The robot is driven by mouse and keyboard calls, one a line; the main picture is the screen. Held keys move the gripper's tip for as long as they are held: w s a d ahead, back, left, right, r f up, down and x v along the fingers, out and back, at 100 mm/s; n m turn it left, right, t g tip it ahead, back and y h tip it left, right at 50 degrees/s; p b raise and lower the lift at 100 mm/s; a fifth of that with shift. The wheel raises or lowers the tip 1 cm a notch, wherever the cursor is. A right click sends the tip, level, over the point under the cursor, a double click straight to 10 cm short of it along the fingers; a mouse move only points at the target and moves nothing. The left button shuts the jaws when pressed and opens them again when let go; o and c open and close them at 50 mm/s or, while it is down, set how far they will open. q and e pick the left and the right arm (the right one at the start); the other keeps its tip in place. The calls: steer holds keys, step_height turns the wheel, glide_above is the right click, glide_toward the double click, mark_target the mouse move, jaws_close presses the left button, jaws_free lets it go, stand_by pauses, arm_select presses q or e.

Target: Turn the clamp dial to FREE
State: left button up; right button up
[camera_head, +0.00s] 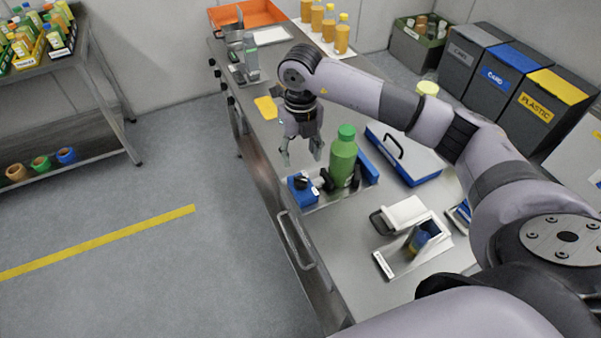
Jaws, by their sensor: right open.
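A small black dial (300,183) sits on a blue block (298,195) at the front edge of the steel bench. I take it for the clamp dial; its marking is too small to read. A green bottle (342,160) with a green cap stands upright just right of the block, between dark clamp parts (356,177). My right gripper (301,161) points down above and behind the dial, open and empty. It appears apart from the dial and the bottle. My left gripper is out of view.
A blue-and-white case (408,160) lies right of the bottle. A white container (404,213) and an open tray (397,267) are nearer. A yellow piece (266,107) and a grey-green device (250,62) are farther back. Open floor (180,270) lies left of the bench.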

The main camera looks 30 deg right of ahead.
mark_target(301, 180)
step_height(301, 180, down, 9)
steer(key=shift+p, duration=1)
steer(key=shift+w+f, duration=0.1)
steer(key=shift+f, duration=0.25)
steer(key=c, duration=0.4)
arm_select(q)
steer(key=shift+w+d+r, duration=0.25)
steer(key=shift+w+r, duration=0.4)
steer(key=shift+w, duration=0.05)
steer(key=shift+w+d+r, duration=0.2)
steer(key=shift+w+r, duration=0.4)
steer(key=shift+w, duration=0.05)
arm_select(e)
steer(key=c, duration=0.7)
